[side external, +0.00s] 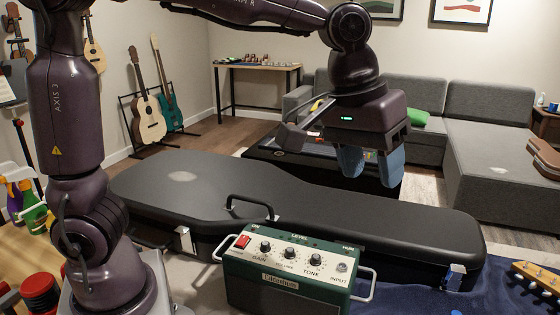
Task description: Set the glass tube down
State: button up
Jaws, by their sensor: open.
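My gripper (371,172) is above the right half of a closed black guitar case (300,208), pointing down. Its two blue fingers are apart, and I see nothing held between them. I cannot make out a glass tube anywhere in this view. It may be hidden behind my gripper or arm, or be too small to tell.
A green amplifier (290,282) with knobs and side handles stands in front of the case. A dark low table (262,164) with small items is behind my gripper. Blue cloth (408,297) and a guitar headstock (540,274) are at front right. The case lid is mostly clear.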

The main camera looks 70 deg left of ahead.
jog(key=s+a+f+m+t, duration=0.1)
jog(key=s+a, duration=0.5)
jog(key=s, duration=0.2)
jog(key=s+a+m+t+y, duration=0.1)
jog(key=s+a+m, duration=0.1)
jog(key=s+a, duration=0.3)
jog(key=shift+s+a+f+t, duration=0.3)
jog(key=shift+s+a+f, duration=0.05)
jog(key=shift+s, duration=1.05)
